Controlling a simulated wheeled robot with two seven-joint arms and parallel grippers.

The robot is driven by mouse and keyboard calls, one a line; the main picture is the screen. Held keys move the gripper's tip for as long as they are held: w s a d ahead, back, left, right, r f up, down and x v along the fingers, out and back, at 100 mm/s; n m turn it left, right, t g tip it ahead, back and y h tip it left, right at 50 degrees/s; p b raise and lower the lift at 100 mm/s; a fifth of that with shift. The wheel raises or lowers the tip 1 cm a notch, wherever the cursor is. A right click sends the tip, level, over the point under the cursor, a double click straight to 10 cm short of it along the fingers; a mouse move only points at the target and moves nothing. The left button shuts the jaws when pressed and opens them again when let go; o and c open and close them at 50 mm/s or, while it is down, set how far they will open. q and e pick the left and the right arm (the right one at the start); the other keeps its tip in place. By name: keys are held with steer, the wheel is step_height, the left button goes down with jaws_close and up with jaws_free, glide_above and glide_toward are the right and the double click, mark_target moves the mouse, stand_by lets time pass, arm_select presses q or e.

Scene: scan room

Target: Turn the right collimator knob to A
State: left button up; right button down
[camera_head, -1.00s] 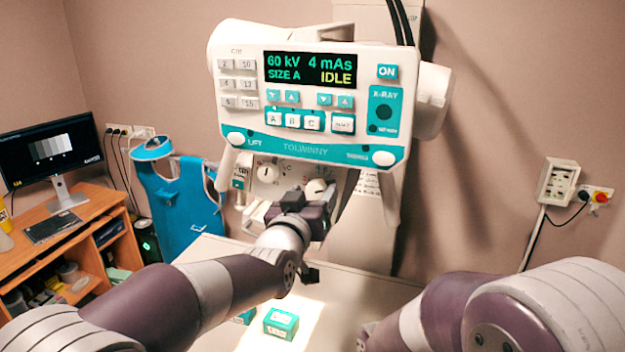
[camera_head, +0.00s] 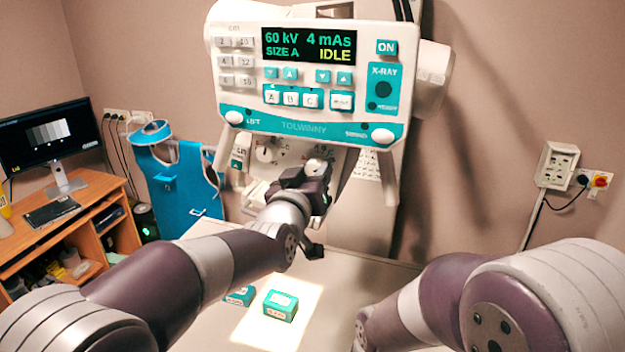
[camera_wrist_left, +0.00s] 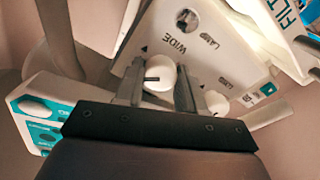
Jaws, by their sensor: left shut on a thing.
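The right collimator knob (camera_head: 317,167) is a white round dial on the collimator face, under the X-ray control panel. My left gripper (camera_head: 306,176) is at this knob and partly hides it. In the left wrist view, the knob (camera_wrist_left: 160,78) sits between the two fingers of my left gripper (camera_wrist_left: 158,86), shut on it. A dark line shows on the knob's face. The letters around it are too small or covered to read. The left collimator knob (camera_head: 268,150) is free of the gripper. Of my right arm, only links show at the lower right; its gripper is out of view.
The control panel (camera_head: 310,125) hangs just above my left gripper. Small teal boxes (camera_head: 280,305) lie on the pale table (camera_head: 330,285) below. A blue apron (camera_head: 180,185) and a desk with a monitor (camera_head: 42,142) stand to the left.

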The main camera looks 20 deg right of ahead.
arm_select(q)
steer(key=n+b, duration=0.6)
steer(key=b, duration=0.1)
steer(key=shift+f, duration=0.2)
steer(key=n+b, duration=0.2)
steer(key=n, duration=0.1)
steer(key=shift+r, duration=0.1)
steer(key=n+b, duration=0.1)
steer(key=n, duration=0.4)
steer(key=shift+r, duration=0.15)
steer(key=shift+g, duration=0.3)
steer(key=o, duration=1)
steer(key=shift+o, duration=0.2)
steer(key=shift+s+a, duration=0.1)
